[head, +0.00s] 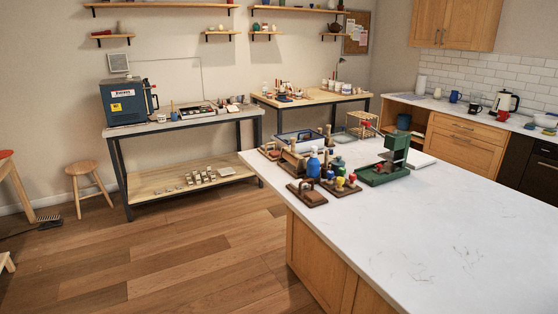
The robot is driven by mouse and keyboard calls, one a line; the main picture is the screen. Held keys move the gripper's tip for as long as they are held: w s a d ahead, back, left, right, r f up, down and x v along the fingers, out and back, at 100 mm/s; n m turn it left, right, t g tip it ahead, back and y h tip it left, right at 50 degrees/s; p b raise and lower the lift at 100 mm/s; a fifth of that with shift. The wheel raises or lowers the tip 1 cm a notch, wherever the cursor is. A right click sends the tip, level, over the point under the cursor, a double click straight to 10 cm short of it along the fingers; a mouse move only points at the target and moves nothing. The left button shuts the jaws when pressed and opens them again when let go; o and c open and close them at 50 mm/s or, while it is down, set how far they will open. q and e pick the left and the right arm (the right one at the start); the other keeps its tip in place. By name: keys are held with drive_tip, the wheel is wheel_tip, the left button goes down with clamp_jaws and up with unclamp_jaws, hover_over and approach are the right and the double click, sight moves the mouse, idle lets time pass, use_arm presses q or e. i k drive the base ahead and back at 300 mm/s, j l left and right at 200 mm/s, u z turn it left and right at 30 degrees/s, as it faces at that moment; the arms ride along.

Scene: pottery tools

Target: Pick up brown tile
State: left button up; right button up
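I cannot clearly make out a brown tile. A flat brown piece (307,198) with a raised part on top lies at the near left edge of the white island counter. Another brown base (343,190) beside it carries small yellow and red knobs. Small pale pieces (200,176) sit on the lower shelf of the workbench at the left; they are too small to identify. Neither of my grippers is in view.
The white island counter (460,240) is bare toward the front and right. A green press (388,162) and blue bottles (314,165) stand at its far left end. A blue kiln (128,101) stands on the left workbench. Stools stand far left; the wooden floor (170,255) between is open.

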sight(314, 196)
drive_tip(key=i+j+z, duration=0.45)
drive_tip(key=i, duration=0.3)
drive_tip(key=i+j+z, duration=0.45)
drive_tip(key=i+j, duration=0.2)
drive_tip(key=j, duration=0.15)
drive_tip(key=i+j+z, duration=0.1)
drive_tip(key=i, duration=0.4)
